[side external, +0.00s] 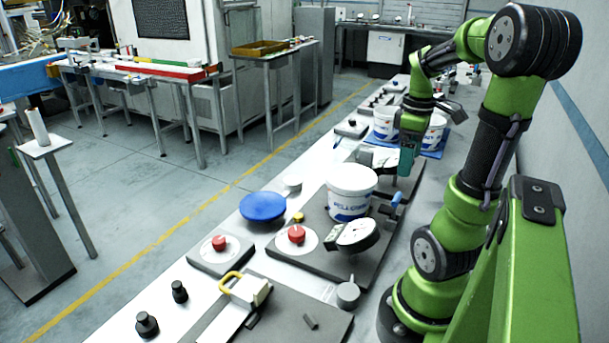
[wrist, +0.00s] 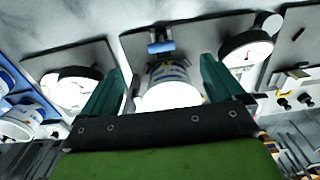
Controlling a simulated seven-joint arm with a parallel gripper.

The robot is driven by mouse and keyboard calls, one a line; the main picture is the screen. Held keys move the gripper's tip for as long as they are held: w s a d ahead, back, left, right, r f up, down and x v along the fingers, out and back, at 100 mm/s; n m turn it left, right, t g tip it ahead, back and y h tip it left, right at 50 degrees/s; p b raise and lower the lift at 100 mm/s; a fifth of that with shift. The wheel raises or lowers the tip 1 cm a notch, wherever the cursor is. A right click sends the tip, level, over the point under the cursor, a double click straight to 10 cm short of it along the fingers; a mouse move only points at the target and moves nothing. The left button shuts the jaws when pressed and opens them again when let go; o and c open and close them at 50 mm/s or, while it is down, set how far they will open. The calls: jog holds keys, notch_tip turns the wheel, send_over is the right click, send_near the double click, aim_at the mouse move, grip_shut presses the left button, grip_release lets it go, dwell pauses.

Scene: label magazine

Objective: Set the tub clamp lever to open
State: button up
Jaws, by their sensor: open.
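A white tub (side external: 351,192) with a blue label stands upright on a dark plate in the side view, and its pale lid and label show between my fingers in the wrist view (wrist: 167,92). A lever with a blue handle (side external: 396,200), which looks like the clamp lever, is beside the tub on its right. In the wrist view a blue handle (wrist: 160,47) lies just beyond the tub. My gripper (side external: 408,166) is above and behind the tub, its teal fingers apart and empty (wrist: 162,66). It does not touch the lever. The clamp's exact setting is unclear.
A round dial (side external: 357,233) stands in front of the tub. A red knob (side external: 296,234) and a blue disc (side external: 262,206) are to its left. A yellow handle (side external: 231,283) is nearer. More white tubs (side external: 387,124) on a blue tray are behind my gripper.

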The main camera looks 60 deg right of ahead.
notch_tip(320, 180, up, 6)
dwell(0.5)
jog(key=w+a+f+m+t, duration=0.2)
jog(key=w+a+m+t, duration=0.3)
jog(key=w+a, duration=0.5)
jog(key=w+a+n+t+y, duration=0.1)
jog(key=a+t+y, duration=0.1)
jog(key=a, duration=1.6)
jog(key=shift+w+a, duration=0.15)
jog(key=shift+w, duration=0.15)
